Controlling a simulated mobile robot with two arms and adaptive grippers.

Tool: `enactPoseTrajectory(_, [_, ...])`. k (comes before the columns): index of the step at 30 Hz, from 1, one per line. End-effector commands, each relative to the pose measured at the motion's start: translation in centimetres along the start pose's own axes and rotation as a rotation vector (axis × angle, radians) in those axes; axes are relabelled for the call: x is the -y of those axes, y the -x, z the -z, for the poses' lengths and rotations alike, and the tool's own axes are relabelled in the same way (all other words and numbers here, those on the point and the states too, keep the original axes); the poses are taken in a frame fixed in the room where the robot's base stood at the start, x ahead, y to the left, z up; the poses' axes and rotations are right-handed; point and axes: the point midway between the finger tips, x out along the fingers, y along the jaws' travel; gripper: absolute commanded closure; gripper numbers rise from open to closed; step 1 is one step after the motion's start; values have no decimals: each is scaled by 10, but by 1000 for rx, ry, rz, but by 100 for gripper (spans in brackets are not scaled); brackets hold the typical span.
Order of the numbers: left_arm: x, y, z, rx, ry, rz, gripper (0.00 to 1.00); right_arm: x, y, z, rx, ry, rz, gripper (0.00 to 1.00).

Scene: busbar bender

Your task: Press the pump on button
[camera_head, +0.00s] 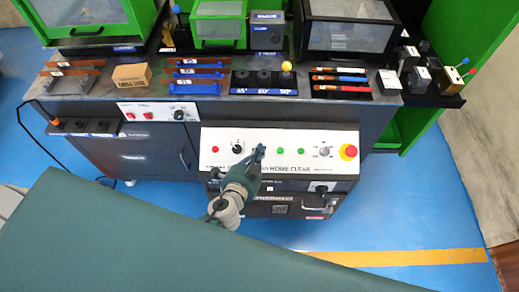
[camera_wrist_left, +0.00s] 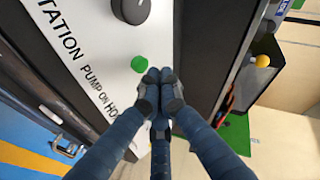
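The white control panel (camera_head: 225,135) on the front of the machine carries a row of buttons and knobs. In the left wrist view, a round green button (camera_wrist_left: 138,63) sits beside the printed words PUMP ON. My left gripper (camera_head: 257,154) is in front of the panel and hides that button in the head view. Its dark fingers are closed together and hold nothing visible. In the left wrist view, the fingertips (camera_wrist_left: 160,84) lie just beside the green button, on its lower right. I cannot tell whether they touch the panel. My right gripper is not in view.
A black knob (camera_head: 237,149) and a red button (camera_head: 215,149) are left of my gripper. Two more green buttons (camera_head: 279,150) (camera_head: 301,151) and a red emergency stop (camera_head: 348,152) are to its right. Busbars and tools lie on the bench (camera_head: 220,105) above.

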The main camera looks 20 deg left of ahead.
Motion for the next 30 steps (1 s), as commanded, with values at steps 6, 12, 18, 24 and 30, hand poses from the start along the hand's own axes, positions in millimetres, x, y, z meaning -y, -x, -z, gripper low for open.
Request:
enactPoseTrajectory(6, [-4,-5,-4,0,1,0,100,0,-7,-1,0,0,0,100])
enactPoseTrajectory(12, [-3,-5,-3,0,1,0,100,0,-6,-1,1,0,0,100])
enactPoseTrajectory(18, [-4,-5,-4,0,1,0,100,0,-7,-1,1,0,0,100])
enactPoseTrajectory(24, [-5,-7,-5,0,1,0,100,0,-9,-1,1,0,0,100])
enactPoseTrajectory(30, [-6,-9,-6,0,0,1,100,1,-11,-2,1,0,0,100])
